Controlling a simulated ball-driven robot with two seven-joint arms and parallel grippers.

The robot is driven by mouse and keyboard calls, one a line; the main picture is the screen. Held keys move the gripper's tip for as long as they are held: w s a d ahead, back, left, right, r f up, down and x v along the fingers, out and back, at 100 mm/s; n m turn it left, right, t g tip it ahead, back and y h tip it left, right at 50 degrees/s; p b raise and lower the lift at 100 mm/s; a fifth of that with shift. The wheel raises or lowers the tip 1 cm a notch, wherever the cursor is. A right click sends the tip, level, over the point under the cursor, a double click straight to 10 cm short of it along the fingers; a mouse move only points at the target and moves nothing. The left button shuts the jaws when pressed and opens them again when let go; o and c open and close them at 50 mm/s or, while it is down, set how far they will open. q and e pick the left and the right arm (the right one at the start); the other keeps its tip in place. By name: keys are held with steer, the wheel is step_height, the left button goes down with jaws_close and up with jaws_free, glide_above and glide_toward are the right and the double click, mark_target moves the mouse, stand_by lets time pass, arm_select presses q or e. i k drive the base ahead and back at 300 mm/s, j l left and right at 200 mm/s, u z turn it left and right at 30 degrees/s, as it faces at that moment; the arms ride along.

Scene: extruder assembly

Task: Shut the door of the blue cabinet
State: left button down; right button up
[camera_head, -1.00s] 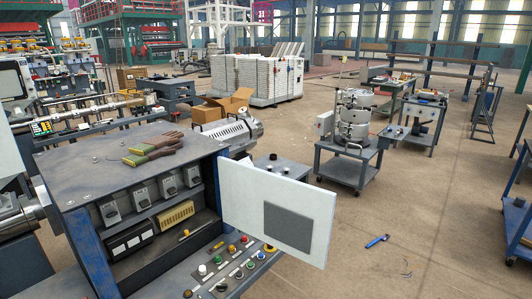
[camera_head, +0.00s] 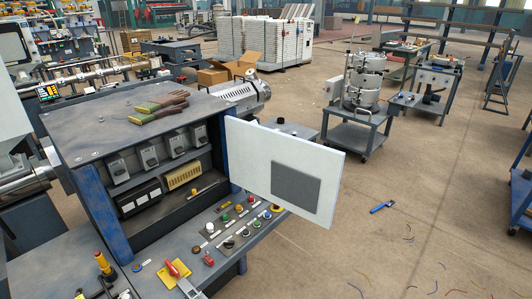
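The blue cabinet (camera_head: 100,215) stands at the left of the view, with a grey top and blue side posts. Its door (camera_head: 322,186) is a white panel with a dark grey rectangle. The door is open, swung out to the right from the right post (camera_head: 229,158). Inside the cabinet are several grey switch units (camera_head: 151,158), a black module (camera_head: 139,198) and a yellow terminal block (camera_head: 184,175). Neither of my grippers is in view.
A control panel with coloured buttons (camera_head: 240,208) juts out below the door. Gloves (camera_head: 160,107) lie on the cabinet top. A cart (camera_head: 353,135) stands behind the door. The floor (camera_head: 420,180) to the right is mostly open, with a blue tool (camera_head: 382,207) and wire scraps.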

mark_target(301, 177)
steer(key=l+u, duration=0.1)
steer(key=u, duration=0.3)
steer(key=i+l+u, duration=0.1)
steer(key=u, duration=0.25)
steer(key=l+u, duration=0.25)
steer(key=u, duration=0.15)
steer(key=l+u, duration=0.3)
steer(key=l, duration=0.45)
steer(key=l+u, duration=0.3)
steer(key=l, duration=0.45)
steer(key=k+l+u, duration=0.1)
steer(key=l+u, duration=0.2)
steer(key=l, duration=0.4)
steer(key=k+l, duration=0.1)
steer(key=l, duration=0.45)
steer(key=k+l, duration=0.1)
steer(key=l, duration=0.45)
steer(key=k+l, duration=0.1)
steer(key=l, duration=0.4)
